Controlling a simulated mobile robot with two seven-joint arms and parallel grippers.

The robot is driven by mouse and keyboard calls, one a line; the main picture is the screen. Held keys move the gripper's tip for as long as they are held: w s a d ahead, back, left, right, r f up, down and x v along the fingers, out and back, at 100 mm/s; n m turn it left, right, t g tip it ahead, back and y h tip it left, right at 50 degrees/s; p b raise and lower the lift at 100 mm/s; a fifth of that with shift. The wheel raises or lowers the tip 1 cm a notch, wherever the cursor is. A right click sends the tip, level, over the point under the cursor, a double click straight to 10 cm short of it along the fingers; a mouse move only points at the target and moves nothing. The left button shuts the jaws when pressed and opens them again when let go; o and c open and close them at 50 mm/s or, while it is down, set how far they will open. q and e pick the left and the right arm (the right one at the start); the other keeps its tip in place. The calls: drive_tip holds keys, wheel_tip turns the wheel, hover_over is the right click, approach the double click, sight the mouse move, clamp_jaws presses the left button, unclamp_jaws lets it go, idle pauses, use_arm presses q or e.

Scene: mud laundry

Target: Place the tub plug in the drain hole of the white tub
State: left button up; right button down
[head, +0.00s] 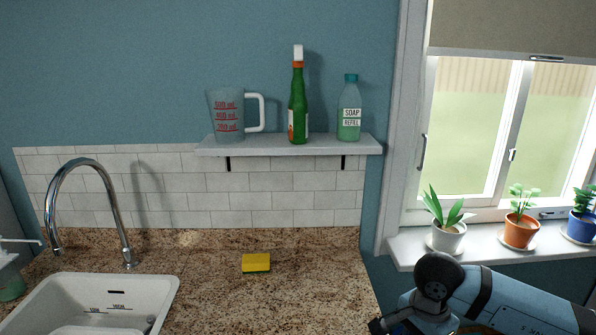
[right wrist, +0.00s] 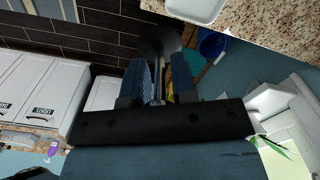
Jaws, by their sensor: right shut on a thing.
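The white tub (head: 160,283) is set in the counter at the lower left of the head view, its front cut off by the frame. I cannot make out its drain hole clearly. A white basin edge shows at the top of the right wrist view (right wrist: 195,10). My right gripper (right wrist: 160,75) is shut on a grey, round-ended thing (right wrist: 155,42), which seems to be the tub plug. Its two blue textured fingers stand on either side of it. In the head view my right arm is at the lower right, away from the tub. My left gripper is not in view.
A faucet (head: 88,165) arches behind the tub. A yellow sponge (head: 256,262) lies on the granite counter (head: 310,275), otherwise clear there. A shelf (head: 290,147) holds a jug and two bottles. Potted plants stand on the window sill (head: 480,245). A blue bucket (right wrist: 212,45) is below.

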drive_tip(key=n, duration=0.2)
drive_tip(key=s+n, duration=0.1)
drive_tip(key=n, duration=0.1)
drive_tip(key=d+n, duration=0.1)
drive_tip(key=n, duration=0.1)
drive_tip(key=shift+s+f+n, duration=0.2)
drive_tip(key=shift+f+n, duration=0.1)
drive_tip(key=shift+f, duration=0.05)
drive_tip(key=n, duration=0.4)
drive_tip(key=s+d+n+p, duration=0.1)
drive_tip(key=shift+s+f+n, duration=0.1)
drive_tip(key=shift+f+n, duration=0.2)
drive_tip(key=shift+n, duration=0.1)
